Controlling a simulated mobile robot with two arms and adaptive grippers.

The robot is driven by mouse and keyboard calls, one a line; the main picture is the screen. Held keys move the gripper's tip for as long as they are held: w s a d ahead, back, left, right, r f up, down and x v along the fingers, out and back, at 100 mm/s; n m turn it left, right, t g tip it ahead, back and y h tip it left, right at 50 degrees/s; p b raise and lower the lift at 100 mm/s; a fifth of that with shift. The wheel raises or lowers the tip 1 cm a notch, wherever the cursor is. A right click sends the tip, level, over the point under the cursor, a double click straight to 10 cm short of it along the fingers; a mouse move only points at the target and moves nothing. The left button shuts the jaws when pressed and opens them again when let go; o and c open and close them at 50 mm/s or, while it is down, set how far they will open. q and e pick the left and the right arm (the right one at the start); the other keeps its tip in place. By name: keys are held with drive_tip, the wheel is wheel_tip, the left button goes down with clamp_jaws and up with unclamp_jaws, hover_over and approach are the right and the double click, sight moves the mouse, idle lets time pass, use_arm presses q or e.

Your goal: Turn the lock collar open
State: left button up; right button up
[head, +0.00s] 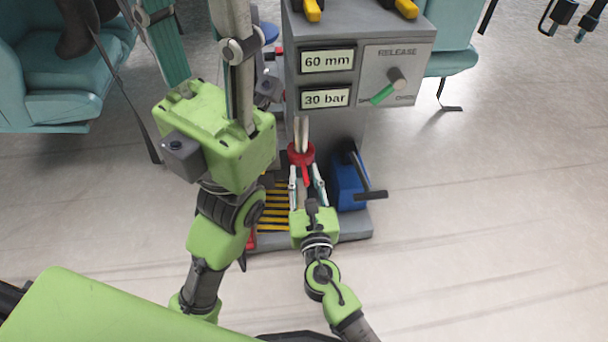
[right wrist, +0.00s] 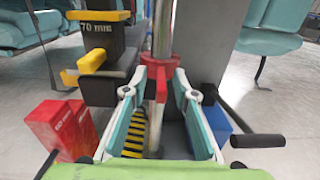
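The red lock collar (head: 301,153) sits around a metal post low on the grey console, with a red lever pointing toward me. It also shows in the right wrist view (right wrist: 160,62), with its tab hanging between my fingers. My right gripper (head: 304,170) is open, one finger on each side of the lever. In the right wrist view (right wrist: 158,82) gaps show between both fingers and the tab, so it is not gripped.
The grey console (head: 330,25) carries 60 mm and 30 bar displays and a RELEASE knob (head: 396,78) with a green pointer. A blue block with a black pedal (head: 371,194) stands right of the collar. Red blocks (right wrist: 55,127) stand left.

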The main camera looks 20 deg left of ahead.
drive_tip(key=v, duration=1.1)
drive_tip(key=shift+s, duration=0.35)
